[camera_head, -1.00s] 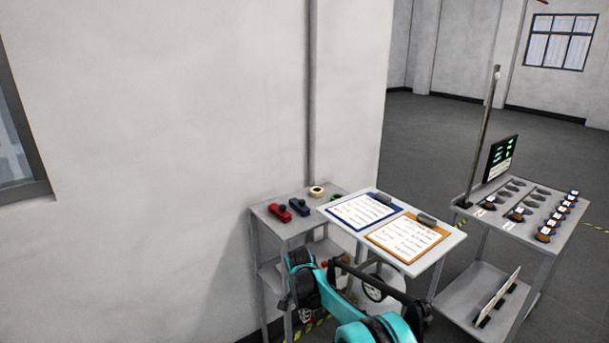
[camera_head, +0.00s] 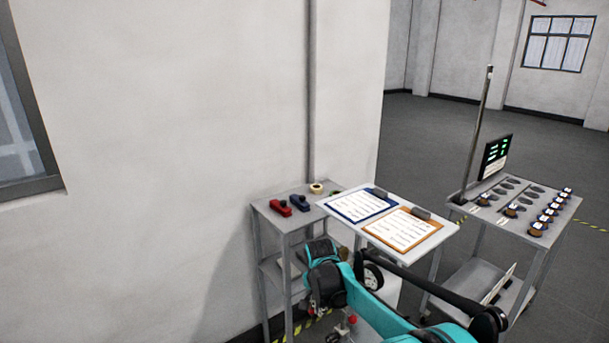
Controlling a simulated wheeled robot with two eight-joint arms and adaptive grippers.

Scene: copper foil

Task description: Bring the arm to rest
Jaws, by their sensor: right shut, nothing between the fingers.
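My right arm (camera_head: 350,290), teal and black, reaches in from the lower right in front of the grey carts. Its right gripper (camera_head: 340,332) hangs low at the bottom edge, small and partly cut off. It is shut and holds nothing. It is apart from the shelves and the clipboards. My left gripper is not in view.
A grey shelf cart (camera_head: 268,206) holds red and blue tools and a tape roll. A tilted board beside it bears a blue clipboard (camera_head: 357,206) and an orange clipboard (camera_head: 403,229). Another cart (camera_head: 480,222) with a screen and small parts stands right. A wall fills the left.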

